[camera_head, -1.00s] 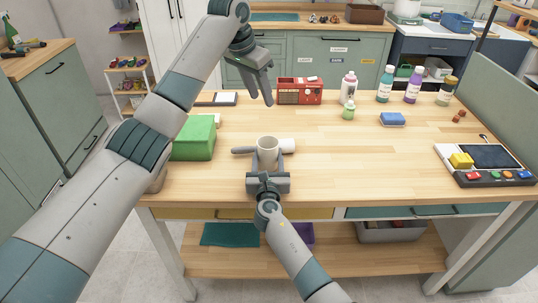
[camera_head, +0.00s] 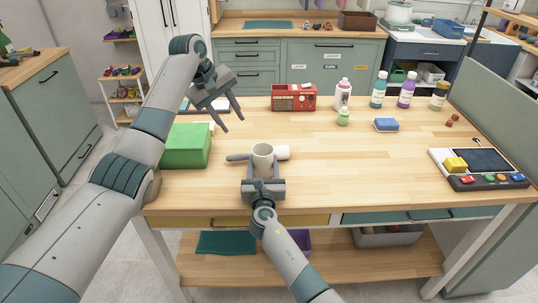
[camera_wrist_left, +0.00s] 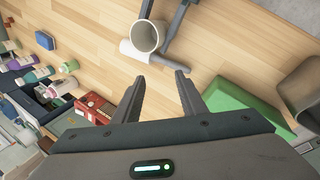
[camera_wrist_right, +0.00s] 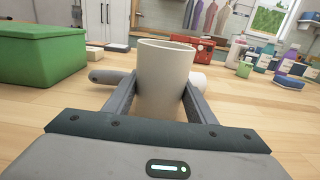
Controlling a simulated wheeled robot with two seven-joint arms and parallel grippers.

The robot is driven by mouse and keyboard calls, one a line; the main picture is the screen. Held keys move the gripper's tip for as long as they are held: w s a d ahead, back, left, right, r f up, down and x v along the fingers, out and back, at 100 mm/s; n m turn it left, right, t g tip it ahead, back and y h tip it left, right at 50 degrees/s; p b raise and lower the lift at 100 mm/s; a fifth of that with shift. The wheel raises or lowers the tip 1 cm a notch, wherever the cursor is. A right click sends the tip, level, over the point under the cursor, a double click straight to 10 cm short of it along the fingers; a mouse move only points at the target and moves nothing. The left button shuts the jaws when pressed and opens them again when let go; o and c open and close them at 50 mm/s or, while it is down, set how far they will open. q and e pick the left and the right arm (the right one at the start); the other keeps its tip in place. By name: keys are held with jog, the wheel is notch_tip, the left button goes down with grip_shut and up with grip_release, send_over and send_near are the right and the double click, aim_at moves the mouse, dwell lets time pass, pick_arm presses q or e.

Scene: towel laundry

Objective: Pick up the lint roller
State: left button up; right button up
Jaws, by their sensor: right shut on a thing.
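The lint roller lies on the table behind the mug, its grey handle (camera_head: 238,157) to the left and its white roll (camera_head: 282,152) to the right. The mug hides its middle. The off-white mug (camera_head: 263,157) stands upright, and my right gripper (camera_head: 263,178) is shut on it; in the right wrist view the fingers flank the mug (camera_wrist_right: 165,80). My left gripper (camera_head: 231,121) is open and empty, above the table, behind and left of the roller. In the left wrist view the roller's roll (camera_wrist_left: 130,49) lies beyond the open fingers (camera_wrist_left: 161,78).
A green box (camera_head: 186,146) stands left of the mug. A red radio (camera_head: 293,97) is at the back, with several bottles (camera_head: 378,90) and a blue sponge (camera_head: 386,125) to its right. A device with coloured buttons (camera_head: 487,181) sits at the right edge. The table right of the mug is clear.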

pick_arm(q)
jog(key=a+f+n, duration=0.6)
jog(key=n, duration=0.6)
jog(key=shift+w+a+f+n+h, duration=0.25)
jog(key=shift+a+f+n+h, duration=0.05)
jog(key=shift+a+n, duration=0.1)
jog(key=shift+d+f, duration=0.1)
send_over(230, 156)
jog(key=s+a, duration=0.2)
notch_tip(230, 156, down, 6)
jog(key=shift+a, duration=0.15)
jog(key=shift+f, duration=0.1)
jog(key=shift+w+d+f, duration=0.3)
jog(key=shift+f, duration=0.2)
jog(key=shift+w+d+f, duration=0.25)
jog(key=shift+d+f, duration=0.05)
jog(key=shift+f, duration=0.15)
jog(key=shift+x, duration=1.3)
jog(key=shift+c, duration=0.7)
